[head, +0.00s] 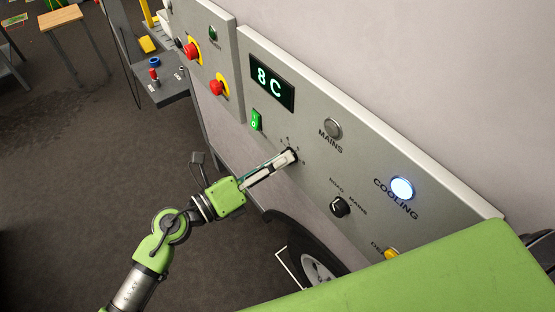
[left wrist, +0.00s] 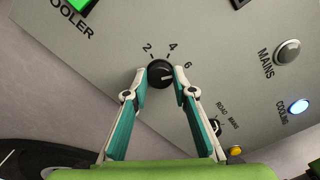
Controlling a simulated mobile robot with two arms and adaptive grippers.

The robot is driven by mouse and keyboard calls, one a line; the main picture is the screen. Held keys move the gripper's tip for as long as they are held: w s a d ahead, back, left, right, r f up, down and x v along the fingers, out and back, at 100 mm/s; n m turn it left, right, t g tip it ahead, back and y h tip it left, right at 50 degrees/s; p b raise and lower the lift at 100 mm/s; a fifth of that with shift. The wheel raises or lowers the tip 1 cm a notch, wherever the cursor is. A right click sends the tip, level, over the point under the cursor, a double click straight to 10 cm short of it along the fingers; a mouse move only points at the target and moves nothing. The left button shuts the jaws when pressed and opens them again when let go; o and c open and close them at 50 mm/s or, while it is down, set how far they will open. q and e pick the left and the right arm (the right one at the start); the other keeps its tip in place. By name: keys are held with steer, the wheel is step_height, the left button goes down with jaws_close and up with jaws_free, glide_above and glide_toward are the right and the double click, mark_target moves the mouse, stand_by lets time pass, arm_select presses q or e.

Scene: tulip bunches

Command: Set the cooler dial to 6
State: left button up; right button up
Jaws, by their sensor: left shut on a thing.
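The cooler dial (left wrist: 160,72) is a round black knob on the grey panel, with the numbers 2, 4 and 6 printed around it in the left wrist view. A pale mark on the knob points to the right, towards the side where 6 is printed; its exact setting is hard to read. My left gripper (left wrist: 160,88) is shut on the dial, one fingertip on each side. In the head view my left gripper (head: 288,158) reaches the panel from the left and hides most of the dial. My right gripper is not in view.
The display (head: 272,83) reads 8 C. A green switch (head: 256,120) sits above the dial, a black road/mains selector (head: 340,207) below right. The mains lamp (head: 333,128) is grey, the cooling lamp (head: 402,188) lit.

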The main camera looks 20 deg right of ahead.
arm_select(q)
steer(key=o, duration=1.1)
steer(key=shift+a, duration=0.1)
steer(key=v, duration=1.2)
